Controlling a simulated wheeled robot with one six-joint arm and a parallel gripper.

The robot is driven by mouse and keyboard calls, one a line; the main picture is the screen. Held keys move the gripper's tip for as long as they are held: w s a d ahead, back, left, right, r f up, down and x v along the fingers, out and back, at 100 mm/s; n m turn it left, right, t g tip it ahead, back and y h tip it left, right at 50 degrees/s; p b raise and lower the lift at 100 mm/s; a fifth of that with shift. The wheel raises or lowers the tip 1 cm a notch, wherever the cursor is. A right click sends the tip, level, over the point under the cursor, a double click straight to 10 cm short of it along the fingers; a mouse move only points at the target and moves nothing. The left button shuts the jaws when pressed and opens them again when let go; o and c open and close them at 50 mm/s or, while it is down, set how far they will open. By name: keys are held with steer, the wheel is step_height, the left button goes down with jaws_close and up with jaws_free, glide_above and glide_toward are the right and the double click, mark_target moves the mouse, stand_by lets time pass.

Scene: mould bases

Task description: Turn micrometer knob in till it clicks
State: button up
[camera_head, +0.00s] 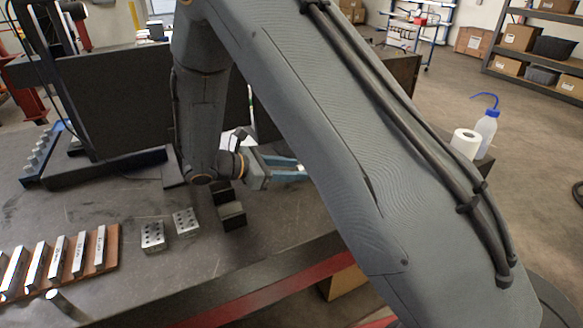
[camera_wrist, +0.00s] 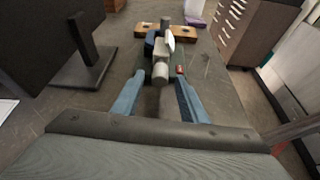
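The micrometer (camera_wrist: 160,50) shows in the wrist view, with a blue frame, a pale part at its upper right and a grey cylindrical knob (camera_wrist: 160,74) facing me. My gripper (camera_wrist: 159,79) is open, its two blue fingers spread left and right of the knob. A gap shows between the knob and each finger, and no contact is visible. In the head view my gripper (camera_head: 288,167) reaches right over the bench, and its fingertips pass behind my arm. The micrometer is hidden there by my arm.
A dark monitor-like panel (camera_wrist: 62,45) stands left on the grey bench (camera_wrist: 205,85). Wooden blocks (camera_wrist: 187,33) lie beyond the micrometer. Drilled metal blocks (camera_head: 186,222) and a rack of steel bars (camera_head: 100,248) lie front left. A paper roll (camera_head: 465,143) and bottle (camera_head: 487,128) stand right.

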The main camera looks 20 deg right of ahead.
jaws_close()
steer(key=shift+m+t+b, duration=0.3)
steer(key=shift+b, duration=0.1)
steer(key=m+t+b, duration=0.1)
steer(key=m+b, duration=0.1)
steer(key=b, duration=0.1)
steer(key=m+t+b, duration=0.1)
steer(key=b, duration=0.2)
steer(key=shift+s+f+m, duration=0.2)
steer(key=shift+f+m, duration=0.15)
steer(key=shift+m, duration=0.05)
steer(key=m+t+b, duration=0.2)
steer(key=b, duration=0.3)
steer(key=shift+s+f+m, duration=0.1)
steer(key=shift+m, duration=0.2)
steer(key=m+t+b, duration=0.1)
steer(key=b, duration=0.2)
steer(key=shift+s+d+m+h, duration=0.1)
steer(key=shift+m+h, duration=0.2)
steer(key=shift+m, duration=0.1)
steer(key=shift+b, duration=0.35)
